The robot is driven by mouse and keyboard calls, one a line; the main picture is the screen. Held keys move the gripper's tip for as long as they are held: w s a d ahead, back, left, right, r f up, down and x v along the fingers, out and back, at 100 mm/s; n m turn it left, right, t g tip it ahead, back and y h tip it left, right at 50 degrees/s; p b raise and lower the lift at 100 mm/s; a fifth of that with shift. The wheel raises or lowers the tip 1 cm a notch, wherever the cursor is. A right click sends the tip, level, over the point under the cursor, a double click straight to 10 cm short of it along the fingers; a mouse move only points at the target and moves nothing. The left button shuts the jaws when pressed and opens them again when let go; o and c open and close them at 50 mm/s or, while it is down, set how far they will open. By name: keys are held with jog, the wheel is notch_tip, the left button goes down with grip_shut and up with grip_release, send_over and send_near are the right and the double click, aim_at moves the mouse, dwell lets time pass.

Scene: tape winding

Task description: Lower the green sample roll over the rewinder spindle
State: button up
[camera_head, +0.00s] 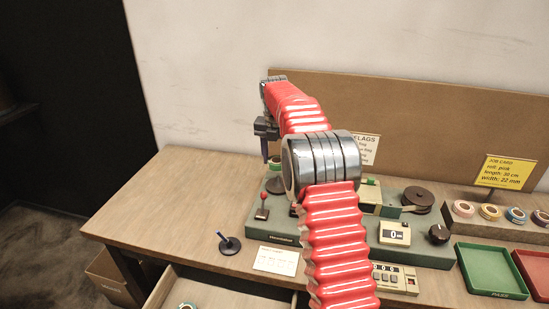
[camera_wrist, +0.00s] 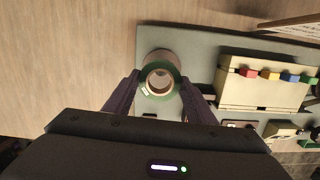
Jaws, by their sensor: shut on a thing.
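The green sample roll (camera_wrist: 148,91) is a green ring with a pale core, held between the two fingers of my gripper (camera_wrist: 160,92) in the wrist view. My gripper is shut on it. In the head view my gripper (camera_head: 267,150) points down at the left end of the green machine, with the roll (camera_head: 275,162) at its fingertips. A dark round disc (camera_head: 276,186) shows below the roll there. In the wrist view a pale round part shows through and behind the roll's hole; I cannot tell whether the spindle is inside it.
The green machine (camera_head: 262,228) carries a red-knobbed lever (camera_head: 262,205), a dark reel (camera_head: 417,200) and a counter (camera_head: 394,233). A small black stand (camera_head: 229,244) is at front left. Several tape rolls (camera_head: 489,211) and a green tray (camera_head: 491,271) lie at right. A drawer (camera_head: 215,291) is open in front.

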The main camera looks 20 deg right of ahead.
aim_at(278, 177)
jog(key=shift+s+d+f, duration=0.1)
jog(key=shift+d+f, duration=0.1)
jog(key=shift+f, duration=1.65)
jog(key=shift+f, duration=2.15)
dwell(1.2)
jog(key=o, duration=1.1)
jog(key=shift+o, duration=0.5)
jog(key=shift+o, duration=1.2)
jog(key=shift+s, duration=0.1)
jog(key=shift+r, duration=0.15)
